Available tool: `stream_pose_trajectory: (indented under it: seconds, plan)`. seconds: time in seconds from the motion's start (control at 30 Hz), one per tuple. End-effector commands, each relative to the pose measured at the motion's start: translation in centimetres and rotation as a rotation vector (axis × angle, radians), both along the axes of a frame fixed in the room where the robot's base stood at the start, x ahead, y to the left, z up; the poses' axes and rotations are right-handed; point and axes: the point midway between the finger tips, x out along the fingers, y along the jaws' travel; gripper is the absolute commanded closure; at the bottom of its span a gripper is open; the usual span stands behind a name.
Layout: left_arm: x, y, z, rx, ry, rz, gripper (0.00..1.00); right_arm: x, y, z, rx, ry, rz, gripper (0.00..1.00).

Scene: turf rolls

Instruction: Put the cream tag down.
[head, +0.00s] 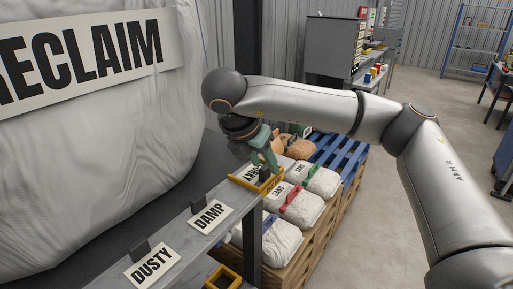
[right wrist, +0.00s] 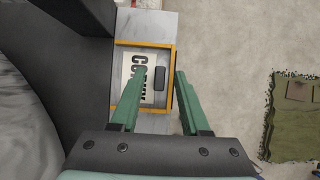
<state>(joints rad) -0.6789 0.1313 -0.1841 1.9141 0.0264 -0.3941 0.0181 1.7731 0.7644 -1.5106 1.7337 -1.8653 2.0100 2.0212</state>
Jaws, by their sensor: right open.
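A cream tag (head: 251,173) with black letters lies in a yellow-rimmed tray (head: 271,187) at the far end of the grey shelf. In the right wrist view the tag (right wrist: 139,66) lies inside the tray's yellow rim (right wrist: 143,43). Its dark grip block (right wrist: 160,78) is at its right side. My right gripper (head: 266,162) is just above the tray and points down. In the right wrist view its green fingers (right wrist: 160,80) are apart, one on each side of the block, with nothing held between them. My left gripper is out of view.
Cream tags reading DAMP (head: 210,216) and DUSTY (head: 152,264) stand on the shelf (head: 185,235). White bags (head: 272,240) sit on a wooden pallet (head: 305,262) to the right. A second yellow frame (head: 222,278) is low at front.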

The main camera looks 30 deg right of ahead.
Motion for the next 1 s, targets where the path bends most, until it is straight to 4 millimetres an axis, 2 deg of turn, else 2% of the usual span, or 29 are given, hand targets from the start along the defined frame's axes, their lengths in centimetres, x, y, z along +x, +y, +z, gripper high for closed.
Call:
stream_pose_trajectory:
  seconds: [0.4,0.6,0.77,1.0]
  plan:
    - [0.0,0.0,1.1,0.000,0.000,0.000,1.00,-1.3,3.4,6.5,-0.002,-0.007,0.002,0.54]
    - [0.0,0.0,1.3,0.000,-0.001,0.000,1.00,-1.9,4.8,9.1,-0.002,-0.005,0.001,0.54]
    - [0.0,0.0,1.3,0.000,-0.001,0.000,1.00,-2.2,5.3,10.1,-0.001,-0.003,0.000,0.54]
    - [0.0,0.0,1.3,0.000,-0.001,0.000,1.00,-2.3,5.5,10.2,0.000,0.000,0.000,0.54]
